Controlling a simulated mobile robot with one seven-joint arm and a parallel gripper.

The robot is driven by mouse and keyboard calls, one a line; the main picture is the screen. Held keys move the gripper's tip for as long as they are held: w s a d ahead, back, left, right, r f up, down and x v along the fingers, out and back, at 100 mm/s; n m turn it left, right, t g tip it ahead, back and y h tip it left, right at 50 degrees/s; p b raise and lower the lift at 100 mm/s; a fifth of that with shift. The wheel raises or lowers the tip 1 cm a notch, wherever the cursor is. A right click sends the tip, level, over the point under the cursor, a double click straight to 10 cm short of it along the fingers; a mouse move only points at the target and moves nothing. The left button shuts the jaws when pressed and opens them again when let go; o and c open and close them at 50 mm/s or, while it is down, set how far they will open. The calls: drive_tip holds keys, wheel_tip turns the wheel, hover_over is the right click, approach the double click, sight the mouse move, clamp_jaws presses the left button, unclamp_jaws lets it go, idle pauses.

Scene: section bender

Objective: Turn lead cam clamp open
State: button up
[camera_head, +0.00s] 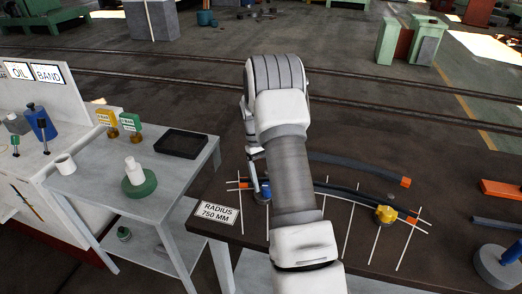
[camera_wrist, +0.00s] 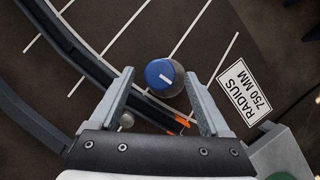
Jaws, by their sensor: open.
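A round cam clamp with a blue cap (camera_wrist: 160,73) stands on the dark table beside the curved bar (camera_wrist: 75,55). A short white mark on its cap points to the lower right in the wrist view. The clamp also shows in the head view (camera_head: 265,188), partly hidden by my arm. My gripper (camera_wrist: 158,78) is open, with one finger on each side of the clamp in the picture; I cannot tell whether they touch it. A second clamp, yellow (camera_head: 385,213), stands at the bar's right end. No lettering marks either clamp as the lead one.
The RADIUS 750 MM sign (camera_head: 217,214) lies at the table's left corner, close to my gripper. Orange pieces (camera_wrist: 179,124) mark the bar's near end. A grey side table (camera_head: 95,190) with a black tray (camera_head: 183,143) stands to the left.

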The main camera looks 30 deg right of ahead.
drive_tip(key=p+v, duration=0.1)
drive_tip(key=v, duration=1.4)
drive_tip(key=shift+s+r, duration=0.1)
drive_tip(key=s+a+r+t+h, duration=0.1)
drive_tip(key=s+a+r+t, duration=0.2)
drive_tip(key=s+a+r, duration=0.35)
drive_tip(key=s+a+r+t, duration=0.2)
drive_tip(key=s+a+r, duration=0.2)
drive_tip(key=a+r, duration=0.4)
drive_tip(key=s+a+t, duration=0.2)
drive_tip(key=s+a, duration=0.2)
drive_tip(key=s, duration=0.4)
drive_tip(key=s+a+t, duration=0.3)
drive_tip(key=s, duration=0.6)
drive_tip(key=shift+a+f+y, duration=0.4)
drive_tip(key=shift+f, duration=0.05)
drive_tip(key=c, duration=0.5)
drive_tip(key=shift+d, duration=0.15)
